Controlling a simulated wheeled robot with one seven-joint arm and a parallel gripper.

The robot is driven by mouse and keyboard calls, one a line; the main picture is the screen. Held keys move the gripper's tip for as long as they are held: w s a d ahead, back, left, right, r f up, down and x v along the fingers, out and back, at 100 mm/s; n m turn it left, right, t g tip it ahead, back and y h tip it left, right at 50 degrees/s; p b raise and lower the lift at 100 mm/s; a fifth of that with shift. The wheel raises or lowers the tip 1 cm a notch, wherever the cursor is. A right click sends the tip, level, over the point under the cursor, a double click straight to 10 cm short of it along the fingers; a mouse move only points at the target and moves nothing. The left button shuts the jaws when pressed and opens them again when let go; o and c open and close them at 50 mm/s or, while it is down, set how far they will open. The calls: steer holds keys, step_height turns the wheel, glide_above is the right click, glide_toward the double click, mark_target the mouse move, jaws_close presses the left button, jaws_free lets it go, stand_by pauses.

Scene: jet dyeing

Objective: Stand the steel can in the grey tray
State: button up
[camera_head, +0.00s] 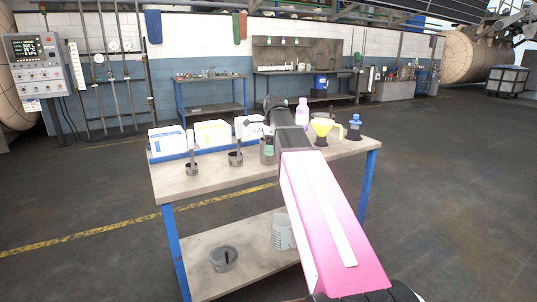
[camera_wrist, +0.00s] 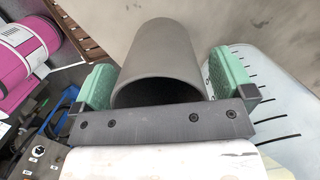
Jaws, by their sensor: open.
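The steel can is a dull grey open-topped cylinder, and in the wrist view the can (camera_wrist: 165,50) stands between the green pads of my gripper (camera_wrist: 168,88). The jaws are open, one pad on each side of the can, and its dark mouth faces the camera. I cannot tell whether either pad touches it. In the head view the can (camera_head: 265,158) is on the workbench, partly hidden by my pink and black arm. I cannot make out a grey tray in either view.
A graduated clear vessel (camera_wrist: 275,105) is close right of my gripper. The lower shelf holds a grey pot (camera_head: 223,260) and white jug (camera_head: 281,232).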

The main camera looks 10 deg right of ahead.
steer(key=c, duration=1.1)
